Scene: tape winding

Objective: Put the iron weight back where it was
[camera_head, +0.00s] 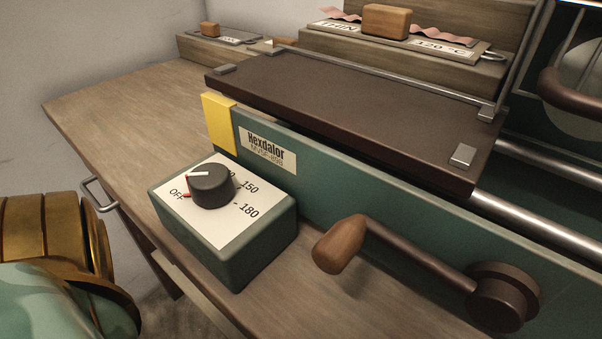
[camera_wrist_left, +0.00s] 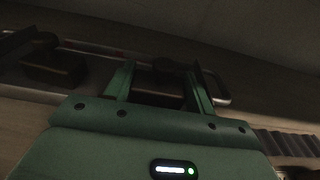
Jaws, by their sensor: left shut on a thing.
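My left gripper (camera_wrist_left: 157,88) shows in the left wrist view, with its two green fingers closed on a dark block that looks like the iron weight (camera_wrist_left: 160,92). The picture there is dim, so the block's outline and what lies under it are hard to make out. In the head view, only a gold and pale green part of an arm shows at the lower left. The gripper and the block are out of that view. My right gripper is in neither view.
Wooden blocks (camera_head: 386,22) stand behind. A drawer handle (camera_head: 97,195) sticks out at the left. Another dark block (camera_wrist_left: 52,70) shows in the wrist view.

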